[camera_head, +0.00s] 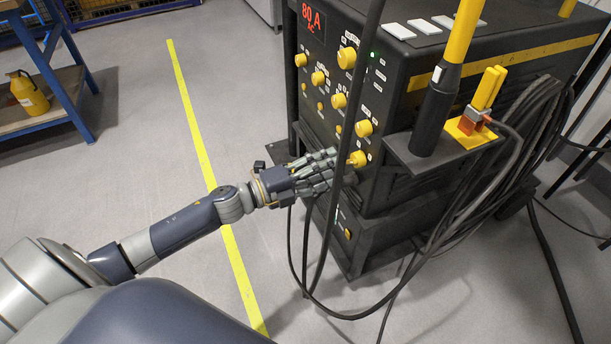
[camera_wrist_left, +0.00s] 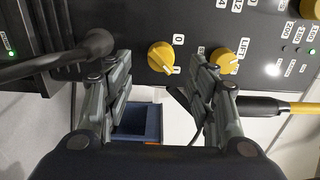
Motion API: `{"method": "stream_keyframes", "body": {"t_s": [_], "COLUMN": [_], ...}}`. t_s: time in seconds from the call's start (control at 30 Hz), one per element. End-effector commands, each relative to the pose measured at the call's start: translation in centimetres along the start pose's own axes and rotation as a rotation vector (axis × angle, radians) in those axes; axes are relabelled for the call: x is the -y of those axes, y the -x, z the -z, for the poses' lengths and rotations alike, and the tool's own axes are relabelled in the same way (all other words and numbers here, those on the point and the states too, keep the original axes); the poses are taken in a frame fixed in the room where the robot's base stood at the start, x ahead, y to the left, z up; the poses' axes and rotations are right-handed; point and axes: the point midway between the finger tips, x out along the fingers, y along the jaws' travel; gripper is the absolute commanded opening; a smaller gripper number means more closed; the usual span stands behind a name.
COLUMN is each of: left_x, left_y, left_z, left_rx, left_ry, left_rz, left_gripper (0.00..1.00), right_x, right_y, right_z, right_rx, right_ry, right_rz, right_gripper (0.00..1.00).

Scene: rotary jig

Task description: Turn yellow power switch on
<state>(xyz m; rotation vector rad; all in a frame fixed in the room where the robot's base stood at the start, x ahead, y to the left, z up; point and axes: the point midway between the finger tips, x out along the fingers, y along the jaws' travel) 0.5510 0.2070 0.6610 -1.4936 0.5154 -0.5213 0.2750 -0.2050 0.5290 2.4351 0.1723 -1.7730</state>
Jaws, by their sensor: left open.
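The black machine (camera_head: 400,130) has a front panel with several yellow knobs. The lowest large yellow knob (camera_head: 357,159) is just beyond the fingertips of my left gripper (camera_head: 330,166). In the left wrist view a round yellow knob (camera_wrist_left: 161,57) lies between and ahead of the two open fingers, with a "0" label beside it. I take it for the power switch; its ridge is tilted, and its exact setting is unclear. The left gripper (camera_wrist_left: 160,72) is open, holds nothing and appears apart from the knob. My right gripper is out of view.
A black cable (camera_head: 345,110) hangs in front of the panel, close to the left hand. In the wrist view, a second yellow knob (camera_wrist_left: 223,58) is partly behind the right finger. A torch holder (camera_head: 425,145) juts from the machine's side.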

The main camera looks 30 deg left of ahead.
Motion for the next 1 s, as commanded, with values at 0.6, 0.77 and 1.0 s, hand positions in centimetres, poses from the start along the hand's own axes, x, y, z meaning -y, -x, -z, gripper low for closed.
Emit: {"method": "stream_keyframes", "body": {"t_s": [0.6,0.77,1.0], "left_x": [0.0,0.0,0.0], "left_y": [6.2,6.2,6.1], "left_z": [0.0,0.0,0.0], "left_rx": [-0.001,-0.001,-0.001], "left_ry": [0.0,0.0,0.0], "left_rz": [0.0,0.0,0.0], "left_gripper": [0.52,0.52,0.52], "right_x": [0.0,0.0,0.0], "right_y": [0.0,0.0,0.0], "right_z": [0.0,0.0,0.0], "right_rx": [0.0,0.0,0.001], "right_ry": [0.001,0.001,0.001], "right_rz": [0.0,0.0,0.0], "right_gripper": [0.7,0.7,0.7]}}
